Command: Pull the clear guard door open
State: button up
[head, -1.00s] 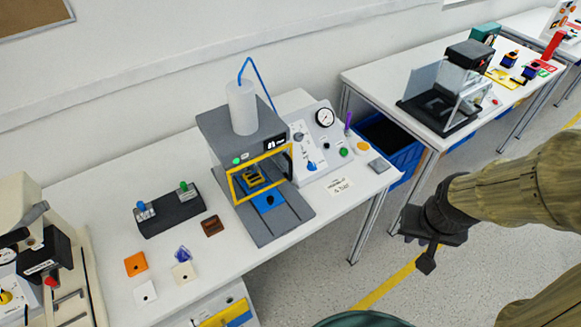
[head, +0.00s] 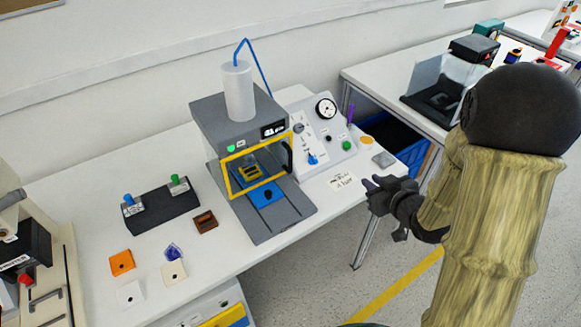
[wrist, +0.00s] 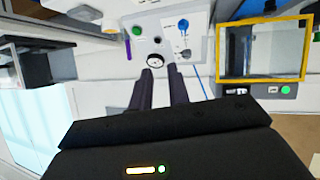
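The clear guard door (head: 258,170) has a yellow frame and stands across the front of the grey press (head: 228,108). A dark handle (head: 287,154) stands at the door's right edge in the head view. The door also shows at the upper right of the wrist view (wrist: 264,50), where it looks shut. My gripper (head: 369,185) is over the table's right end, to the right of the door and apart from it. In the wrist view its two fingers (wrist: 158,74) are apart with nothing between them.
A sloped control panel (head: 320,135) with a gauge and knobs stands between the press and my gripper. A blue plate (head: 265,194) lies below the door. A switch block (head: 160,210) and small coloured tiles lie left of the press.

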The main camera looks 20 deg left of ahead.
aim_at(290, 172)
jog(key=s+a+f+n+g+y+b, duration=0.1)
jog(key=s+a+f+n+y+b, duration=0.1)
jog(key=a+y, duration=0.5)
jog(key=s+n+y+b, duration=0.1)
jog(key=s, duration=0.1)
jog(key=shift+s+a+n+g+y, duration=0.3)
jog(key=shift+g, duration=0.1)
jog(key=shift+a, duration=0.1)
jog(key=p+x, duration=0.2)
jog(key=x, duration=1.5)
jog(key=shift+w+f, duration=0.15)
jog(key=shift+w, duration=0.05)
jog(key=shift+s, duration=0.1)
grip_shut()
